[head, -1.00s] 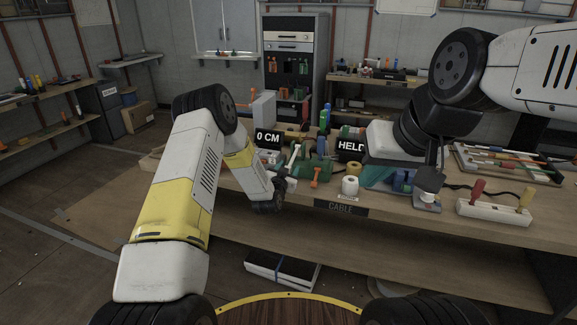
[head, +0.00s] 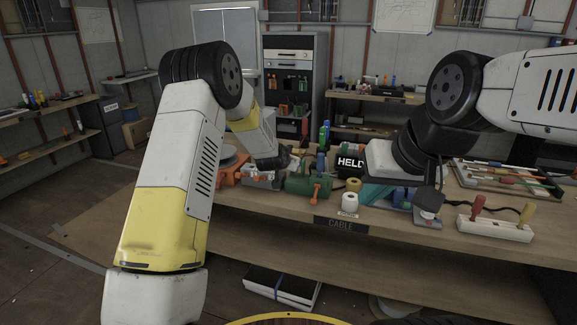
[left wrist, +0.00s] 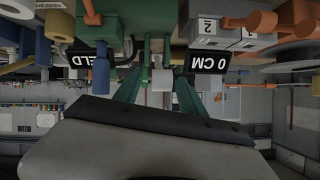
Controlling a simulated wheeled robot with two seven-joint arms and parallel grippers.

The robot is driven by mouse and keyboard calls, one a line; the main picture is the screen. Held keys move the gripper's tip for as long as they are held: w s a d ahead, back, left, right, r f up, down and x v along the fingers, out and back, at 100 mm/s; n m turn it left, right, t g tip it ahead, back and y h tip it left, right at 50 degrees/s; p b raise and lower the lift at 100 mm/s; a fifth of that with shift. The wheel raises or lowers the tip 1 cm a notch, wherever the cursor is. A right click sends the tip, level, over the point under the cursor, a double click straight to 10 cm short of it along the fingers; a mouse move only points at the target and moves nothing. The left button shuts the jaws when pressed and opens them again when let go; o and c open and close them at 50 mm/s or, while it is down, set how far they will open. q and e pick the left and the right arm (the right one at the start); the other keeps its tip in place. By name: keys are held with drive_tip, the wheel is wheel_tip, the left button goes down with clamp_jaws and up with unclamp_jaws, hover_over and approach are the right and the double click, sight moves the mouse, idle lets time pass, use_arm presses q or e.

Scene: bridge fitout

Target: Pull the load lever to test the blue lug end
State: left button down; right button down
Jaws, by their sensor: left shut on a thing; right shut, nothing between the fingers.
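My left gripper (left wrist: 155,92) shows in the left wrist view, its green fingers closed in around a pale cylindrical grip, which looks like the load lever's handle (left wrist: 162,78). In the head view my left arm hides most of the lever. The green tester body (head: 308,186) stands right beside this wrist on the bench. A blue cylinder (left wrist: 101,70) shows beside the green body in the left wrist view; I cannot tell whether it is the lug end. The sign reading HELD (head: 350,164) stands behind. My right gripper (head: 428,203) is shut and empty, low over the bench's right part.
White (head: 349,202) and tan spools stand at the bench's front edge, above the CABLE label (head: 340,225). An orange item (head: 233,168) is at left.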

use_arm(q)
drive_tip(key=shift+w+r, duration=0.35)
drive_tip(key=shift+r, duration=0.15)
drive_tip(key=c, duration=0.7)
unclamp_jaws()
drive_tip(key=shift+f, duration=0.2)
drive_tip(key=shift+s, duration=0.2)
drive_tip(key=v, duration=0.7)
drive_tip(key=shift+s, duration=0.15)
drive_tip(key=shift+a, duration=0.1)
